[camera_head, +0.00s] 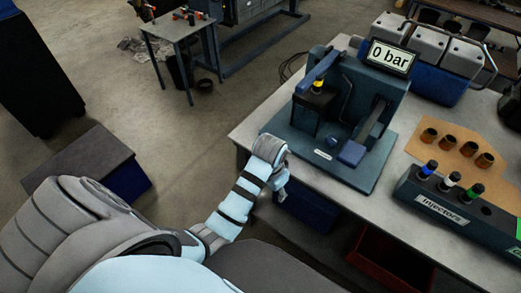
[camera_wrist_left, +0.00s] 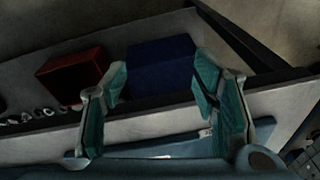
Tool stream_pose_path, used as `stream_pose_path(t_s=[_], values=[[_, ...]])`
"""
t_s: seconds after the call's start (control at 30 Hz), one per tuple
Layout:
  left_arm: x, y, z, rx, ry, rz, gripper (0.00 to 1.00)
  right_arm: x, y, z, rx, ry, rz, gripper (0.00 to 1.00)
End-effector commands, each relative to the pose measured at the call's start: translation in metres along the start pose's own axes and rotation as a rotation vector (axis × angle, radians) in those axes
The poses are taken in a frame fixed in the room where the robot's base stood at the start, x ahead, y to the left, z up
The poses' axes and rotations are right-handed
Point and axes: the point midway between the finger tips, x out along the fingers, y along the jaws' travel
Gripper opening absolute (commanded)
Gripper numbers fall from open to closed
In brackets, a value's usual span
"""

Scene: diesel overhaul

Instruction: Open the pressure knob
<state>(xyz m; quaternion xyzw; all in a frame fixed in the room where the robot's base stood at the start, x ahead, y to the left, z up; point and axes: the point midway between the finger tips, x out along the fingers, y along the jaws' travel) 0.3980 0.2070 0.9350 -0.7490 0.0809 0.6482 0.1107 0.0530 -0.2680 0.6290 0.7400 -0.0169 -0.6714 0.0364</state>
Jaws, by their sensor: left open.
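The blue-grey pressure tester (camera_head: 375,85) stands on the bench, with a display (camera_head: 390,57) reading "0 bar". A lever with a blue handle (camera_head: 351,153) slopes down at its front right. A yellow-topped part (camera_head: 318,84) sits on its block at the left. I cannot tell which part is the pressure knob. My left gripper (camera_head: 281,190) is near the bench's front edge, in front of the tester's base and apart from the lever. In the left wrist view its teal-padded fingers (camera_wrist_left: 160,84) are spread and empty. My right gripper is out of view.
An injector rack (camera_head: 455,213) and a brown board with copper-coloured cups (camera_head: 440,142) stand right of the tester. A red bin (camera_head: 390,262) and blue bin (camera_head: 305,212) are below the bench top. Bare bench top (camera_head: 350,205) lies before the tester.

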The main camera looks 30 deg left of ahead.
Motion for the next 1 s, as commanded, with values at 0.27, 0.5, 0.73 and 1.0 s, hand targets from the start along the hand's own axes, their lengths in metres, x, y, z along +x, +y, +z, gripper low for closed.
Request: stream_pose_path(t_s=[0.27, 0.5, 0.73, 1.0], values=[[0.006, -0.002, 0.038, -0.053, 0.026, -0.025, 0.54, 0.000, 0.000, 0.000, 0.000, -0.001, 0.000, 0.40], [0.006, -0.002, 0.040, -0.055, 0.027, -0.026, 0.54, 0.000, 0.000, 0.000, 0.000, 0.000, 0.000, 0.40], [0.102, 0.003, 0.078, -0.082, -0.010, -0.026, 0.54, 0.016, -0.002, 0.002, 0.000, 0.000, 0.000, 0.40], [0.304, 0.044, 0.328, -0.207, -0.064, -0.035, 0.37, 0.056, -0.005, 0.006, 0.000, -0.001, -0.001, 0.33]])
